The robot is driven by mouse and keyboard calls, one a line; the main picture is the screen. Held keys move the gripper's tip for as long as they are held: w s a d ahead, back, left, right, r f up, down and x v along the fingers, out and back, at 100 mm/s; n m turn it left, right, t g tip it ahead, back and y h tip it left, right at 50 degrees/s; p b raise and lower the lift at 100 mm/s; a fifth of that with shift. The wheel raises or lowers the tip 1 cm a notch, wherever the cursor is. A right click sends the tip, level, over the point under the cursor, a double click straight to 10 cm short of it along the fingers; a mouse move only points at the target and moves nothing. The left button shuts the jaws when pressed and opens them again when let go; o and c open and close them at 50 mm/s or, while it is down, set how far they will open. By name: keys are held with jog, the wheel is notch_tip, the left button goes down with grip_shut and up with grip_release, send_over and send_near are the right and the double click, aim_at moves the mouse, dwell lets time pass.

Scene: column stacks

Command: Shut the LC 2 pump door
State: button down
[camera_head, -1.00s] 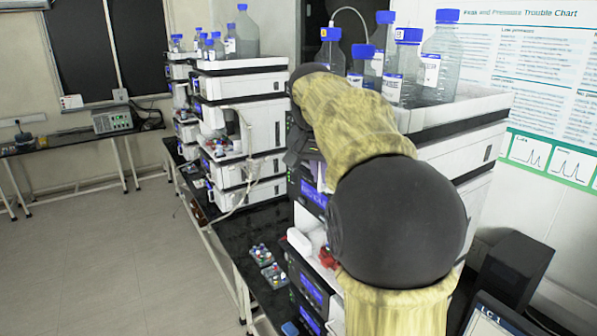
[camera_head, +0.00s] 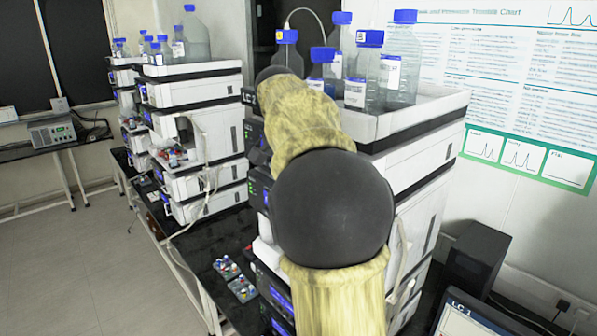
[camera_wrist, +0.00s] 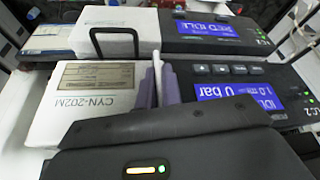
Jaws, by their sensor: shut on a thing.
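The LC 2 stack (camera_head: 428,165) stands behind my raised arm in the head view, with an LC 2 tag (camera_head: 253,99) near its top. My arm hides much of its front and the pump there. In the wrist view, the LC 2 pump shows a blue display (camera_wrist: 255,104) reading 0 bar. Its white door panel (camera_wrist: 55,115) is marked CYN-202M. My gripper (camera_wrist: 160,75) has its purple fingers closed at the right edge of this panel. What lies between the fingers is mostly hidden; the door's handle is not clearly visible. My gripper is out of sight in the head view.
Another unit (camera_wrist: 105,22) with a black handle (camera_wrist: 113,40) lies just beyond the pump in the wrist view. Bottles (camera_head: 357,80) stand in the tray on the stack. Floor (camera_head: 90,255) at left is clear.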

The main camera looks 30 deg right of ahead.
jog(key=shift+d+r, duration=0.1)
jog(key=c, duration=1.9)
grip_release()
jog(key=p+v, duration=0.1)
jog(key=v, duration=1.6)
jog(key=shift+a, duration=0.25)
jog(key=shift+s+r, duration=0.1)
jog(key=shift+s, duration=0.1)
jog(key=shift+w, duration=0.15)
